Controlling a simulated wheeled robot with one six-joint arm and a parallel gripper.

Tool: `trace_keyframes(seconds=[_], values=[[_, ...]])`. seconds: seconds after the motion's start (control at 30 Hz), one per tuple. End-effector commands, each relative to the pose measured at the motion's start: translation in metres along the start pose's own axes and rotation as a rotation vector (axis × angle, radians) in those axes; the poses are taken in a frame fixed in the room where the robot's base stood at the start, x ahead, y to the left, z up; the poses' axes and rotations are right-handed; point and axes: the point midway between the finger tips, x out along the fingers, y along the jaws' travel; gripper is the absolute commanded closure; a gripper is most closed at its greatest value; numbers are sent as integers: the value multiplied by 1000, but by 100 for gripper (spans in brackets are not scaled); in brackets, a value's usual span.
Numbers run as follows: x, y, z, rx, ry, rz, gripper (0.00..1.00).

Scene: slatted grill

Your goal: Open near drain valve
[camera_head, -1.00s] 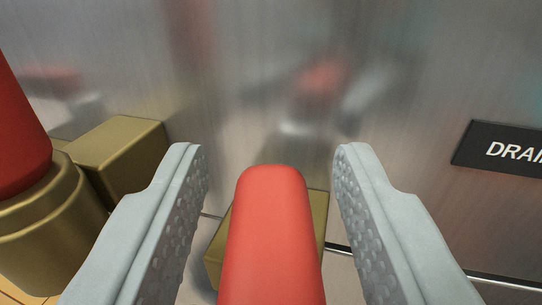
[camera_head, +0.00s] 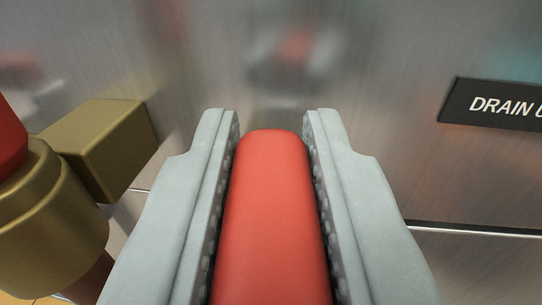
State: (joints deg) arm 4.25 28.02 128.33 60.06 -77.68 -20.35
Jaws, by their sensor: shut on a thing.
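The red handle (camera_head: 270,215) of a valve lies between the grey fingers of my gripper (camera_head: 270,135), in the lower middle of the camera_head view. The textured pads press against both sides of the handle, so my gripper is shut on it. The handle's rounded end points toward the metal panel. The valve body under this handle is hidden by the handle and fingers.
A second brass valve (camera_head: 50,225) with a red handle (camera_head: 8,140) and a square brass block (camera_head: 105,140) stands close on the left. A brushed metal panel (camera_head: 400,60) fills the background. A black label (camera_head: 500,103) reading "DRAIN" is at right.

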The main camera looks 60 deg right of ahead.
Motion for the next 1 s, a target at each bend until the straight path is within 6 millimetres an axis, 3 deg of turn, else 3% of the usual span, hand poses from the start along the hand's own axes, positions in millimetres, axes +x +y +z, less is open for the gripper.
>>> trace_keyframes(seconds=[0.23, 0.27, 0.33, 0.37, 0.73, 1.0], values=[[0, 0, -1, 1, 1, 0, 100], [0, 0, -1, 1, 1, 0, 74], [0, 0, -1, 1, 1, 0, 60], [0, 0, 0, 1, 1, -1, 58], [-5, 0, 0, 0, 0, -1, 58], [-47, -1, 0, 0, 0, -5, 58]])
